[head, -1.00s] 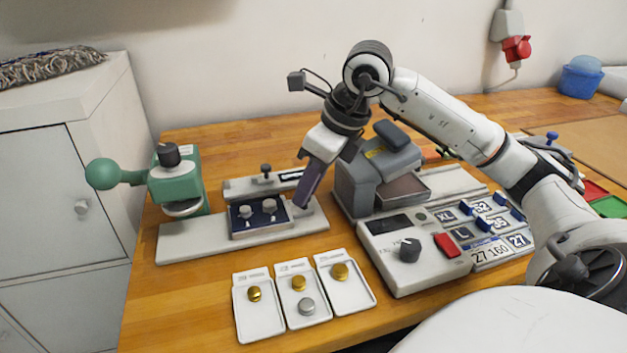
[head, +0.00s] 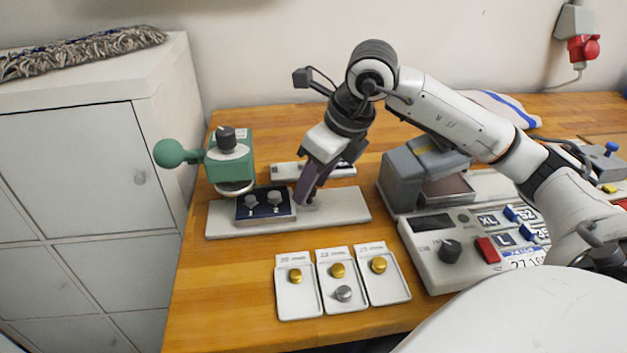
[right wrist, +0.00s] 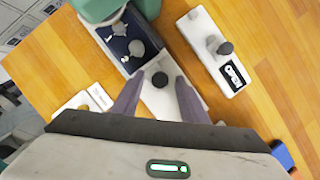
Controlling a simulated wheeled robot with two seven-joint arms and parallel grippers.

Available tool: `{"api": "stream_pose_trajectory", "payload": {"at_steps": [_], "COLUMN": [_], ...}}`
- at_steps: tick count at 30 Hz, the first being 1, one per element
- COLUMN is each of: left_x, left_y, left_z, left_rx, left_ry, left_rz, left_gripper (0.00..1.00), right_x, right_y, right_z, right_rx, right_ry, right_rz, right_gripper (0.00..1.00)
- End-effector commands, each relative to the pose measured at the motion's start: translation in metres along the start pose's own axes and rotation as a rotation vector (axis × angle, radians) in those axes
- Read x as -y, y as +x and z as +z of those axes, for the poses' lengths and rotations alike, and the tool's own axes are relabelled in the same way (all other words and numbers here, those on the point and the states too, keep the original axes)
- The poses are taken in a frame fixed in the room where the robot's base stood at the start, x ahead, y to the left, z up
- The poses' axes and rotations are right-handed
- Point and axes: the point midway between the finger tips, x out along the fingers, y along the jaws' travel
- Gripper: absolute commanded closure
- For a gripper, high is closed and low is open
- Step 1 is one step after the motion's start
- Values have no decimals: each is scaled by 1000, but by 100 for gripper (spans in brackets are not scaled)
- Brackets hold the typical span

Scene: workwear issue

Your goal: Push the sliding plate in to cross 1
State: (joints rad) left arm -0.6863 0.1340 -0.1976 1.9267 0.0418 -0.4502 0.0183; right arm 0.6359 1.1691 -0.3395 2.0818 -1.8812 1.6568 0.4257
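The sliding plate (head: 281,214) is dark blue with two grey knobs on top. It lies on a long pale base (head: 345,208), with its left end close to the green press (head: 232,160). It also shows at the top left of the right wrist view (right wrist: 125,38). My right gripper (head: 304,201) is low over the base at the plate's right end. In the right wrist view its fingers stand apart, with a dark round knob (right wrist: 160,81) between them and gaps on both sides. I cannot make out cross 1. My left gripper is not in view.
Behind the base lies a pale block with a black label (right wrist: 234,75). Three white trays (head: 297,302) with gold and silver buttons stand in front. A grey machine (head: 402,182) and a control panel (head: 428,262) are at the right. Bare wood lies between.

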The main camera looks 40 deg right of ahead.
Motion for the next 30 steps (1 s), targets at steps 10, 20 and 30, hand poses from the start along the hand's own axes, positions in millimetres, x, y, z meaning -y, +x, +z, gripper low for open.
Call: {"api": "stream_pose_trajectory", "payload": {"at_steps": [10, 20, 30], "left_x": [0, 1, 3], "left_y": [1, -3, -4], "left_z": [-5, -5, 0], "left_rx": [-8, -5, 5], "left_ry": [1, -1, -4], "left_rz": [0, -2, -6], "left_gripper": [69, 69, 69], "right_x": [1, 0, 0], "right_y": [-23, -86, -104], "right_z": [1, 1, 0], "right_rx": [5, 4, 0], "right_ry": [-1, 0, 0], "right_rz": [-2, -2, 0], "right_gripper": [60, 60, 60]}}
